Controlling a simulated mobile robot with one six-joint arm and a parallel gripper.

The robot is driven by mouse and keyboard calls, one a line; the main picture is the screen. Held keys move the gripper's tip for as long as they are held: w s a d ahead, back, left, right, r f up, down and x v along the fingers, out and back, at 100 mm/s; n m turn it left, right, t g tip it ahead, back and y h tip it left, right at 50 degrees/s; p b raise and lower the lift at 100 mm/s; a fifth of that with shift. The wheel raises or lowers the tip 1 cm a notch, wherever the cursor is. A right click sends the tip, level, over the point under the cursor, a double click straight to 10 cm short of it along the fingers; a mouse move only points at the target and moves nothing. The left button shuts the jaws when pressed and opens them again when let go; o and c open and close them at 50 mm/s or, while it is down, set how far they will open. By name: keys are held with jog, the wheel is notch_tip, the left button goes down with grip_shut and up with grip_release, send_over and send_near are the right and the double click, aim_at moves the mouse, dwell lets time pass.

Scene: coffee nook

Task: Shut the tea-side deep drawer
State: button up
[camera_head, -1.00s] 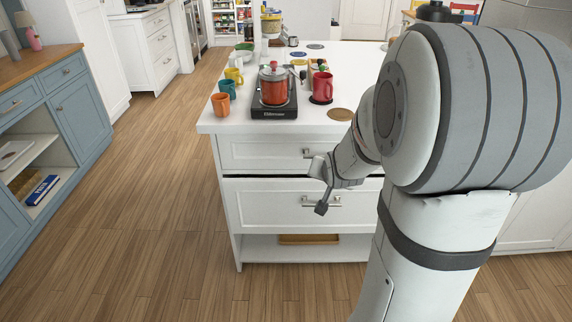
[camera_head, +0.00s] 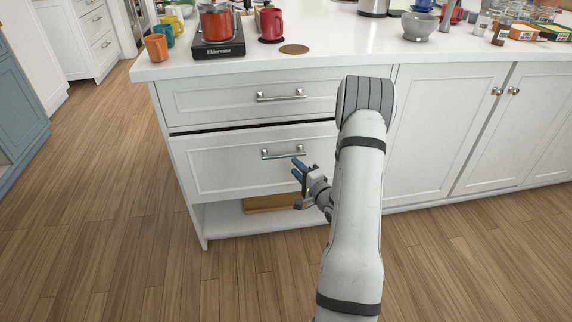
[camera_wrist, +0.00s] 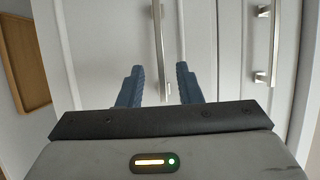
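The deep drawer (camera_head: 225,165) is the tall white lower front at the left end of the counter unit. A thin dark gap runs along its top edge, so it stands slightly out. Its bar handle (camera_head: 290,153) is near the front's right half. My gripper (camera_head: 299,170) is just below and in front of this handle, with its blue fingers apart. In the wrist view, the two fingers (camera_wrist: 160,70) are open and empty, and the handle (camera_wrist: 158,40) lies beyond and between their tips. I cannot tell whether they touch the drawer front (camera_wrist: 110,50).
A shallower drawer (camera_head: 205,100) sits above and looks shut. An open shelf with a wooden tray (camera_head: 270,203) is below. The floor at left is clear.

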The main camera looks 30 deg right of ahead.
aim_at(285, 157)
jog(key=w, duration=0.4)
jog(key=w+b, duration=0.1)
jog(key=w, duration=0.1)
jog(key=shift+a, duration=0.4)
jog(key=shift+s, duration=0.1)
jog(key=shift+c, duration=0.3)
grip_shut()
